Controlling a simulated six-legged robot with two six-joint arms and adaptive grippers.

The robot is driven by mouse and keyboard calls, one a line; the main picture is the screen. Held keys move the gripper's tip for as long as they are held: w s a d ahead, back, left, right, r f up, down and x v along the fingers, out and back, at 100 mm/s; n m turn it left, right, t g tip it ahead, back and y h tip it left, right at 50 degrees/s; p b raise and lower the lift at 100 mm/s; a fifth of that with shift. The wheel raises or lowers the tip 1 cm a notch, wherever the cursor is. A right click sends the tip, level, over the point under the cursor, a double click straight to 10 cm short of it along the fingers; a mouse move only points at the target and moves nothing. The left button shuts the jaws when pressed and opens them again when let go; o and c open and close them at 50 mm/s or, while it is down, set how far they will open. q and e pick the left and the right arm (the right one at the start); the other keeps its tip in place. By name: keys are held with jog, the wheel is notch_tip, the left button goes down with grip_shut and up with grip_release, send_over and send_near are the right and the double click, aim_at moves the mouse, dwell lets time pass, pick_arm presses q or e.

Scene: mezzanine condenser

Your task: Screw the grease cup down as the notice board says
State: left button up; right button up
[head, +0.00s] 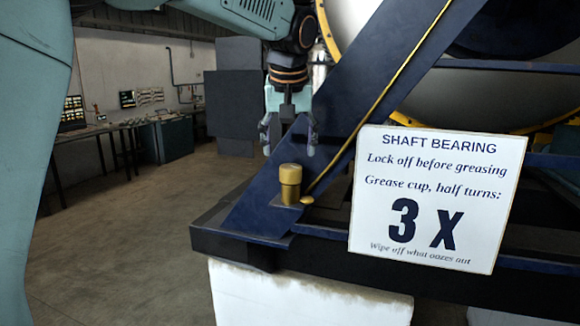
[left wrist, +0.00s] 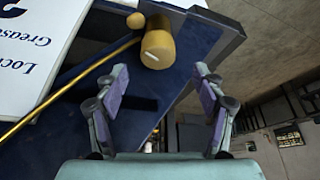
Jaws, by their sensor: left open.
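The brass grease cup (head: 290,180) stands upright on the corner of the dark blue frame in the head view. In the left wrist view the grease cup (left wrist: 158,42) shows its round cap with a pale mark on it. My left gripper (head: 289,150) is open and empty, its fingers pointing down just above the cup, apart from it. In the left wrist view its two fingers (left wrist: 162,75) stand wide to either side. The white notice board (head: 436,198) reads "SHAFT BEARING", "Lock off before greasing", "Grease cup, half turns: 3 X", "Wipe off what oozes out". My right gripper does not show.
A thin brass pipe (head: 388,82) runs down the slanted blue beam (head: 345,100) to a small brass fitting (head: 307,200) beside the cup. A pale plinth (head: 305,295) carries the frame. The floor (head: 130,225) at left is clear, with benches behind.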

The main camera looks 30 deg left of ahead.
aim_at(291, 167)
pick_arm(q)
jog(key=x, duration=0.5)
jog(key=shift+w+d+f+p, duration=0.2)
jog(key=shift+w+f+p, duration=0.05)
jog(key=shift+p, duration=0.15)
jog(key=shift+a+f, duration=0.15)
jog(key=shift+f, duration=0.05)
jog(key=shift+s+a, duration=0.1)
jog(key=shift+a, duration=0.05)
jog(key=shift+c, duration=0.7)
jog(key=shift+d, duration=0.25)
jog(key=c, duration=0.5)
jog(key=shift+a, duration=0.1)
jog(key=c, duration=0.5)
jog(key=shift+m, duration=0.4)
